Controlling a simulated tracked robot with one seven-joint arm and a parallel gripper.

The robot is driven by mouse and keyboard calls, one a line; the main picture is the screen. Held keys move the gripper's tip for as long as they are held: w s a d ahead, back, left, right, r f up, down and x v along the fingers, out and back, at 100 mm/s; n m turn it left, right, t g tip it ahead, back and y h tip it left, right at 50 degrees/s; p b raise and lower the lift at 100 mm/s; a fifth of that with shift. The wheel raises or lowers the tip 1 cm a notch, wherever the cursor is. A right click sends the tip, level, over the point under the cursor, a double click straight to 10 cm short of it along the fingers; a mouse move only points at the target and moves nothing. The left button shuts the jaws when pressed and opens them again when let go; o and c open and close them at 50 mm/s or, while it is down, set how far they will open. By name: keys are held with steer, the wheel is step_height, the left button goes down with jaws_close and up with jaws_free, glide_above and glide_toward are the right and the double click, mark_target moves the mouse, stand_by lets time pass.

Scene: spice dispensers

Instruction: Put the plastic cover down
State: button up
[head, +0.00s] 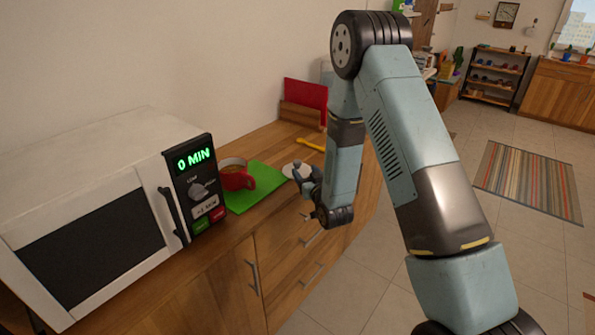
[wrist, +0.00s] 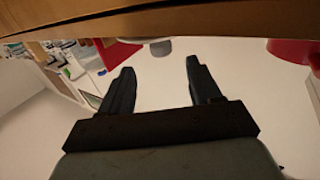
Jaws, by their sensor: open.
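A pale round disc, which looks like the plastic cover (head: 290,170), lies on the wooden counter just past the green mat, partly hidden by my gripper. My gripper (head: 304,180) is open at the counter's front edge, beside the disc; I cannot tell whether they touch. In the wrist view, my gripper's two dark fingers (wrist: 160,78) are spread with nothing between them. A small grey piece (wrist: 160,47) stands beyond the fingertips there, under a pale strip; it may be the cover's knob.
A red mug (head: 236,175) stands on a green mat (head: 262,180). A white microwave (head: 95,225) reading "0 MIN" is at the left.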

mark_target(299, 163)
steer(key=shift+x, duration=3)
steer(key=shift+a, duration=0.1)
steer(key=shift+c, duration=0.2)
jaws_close()
steer(key=shift+r, duration=0.15)
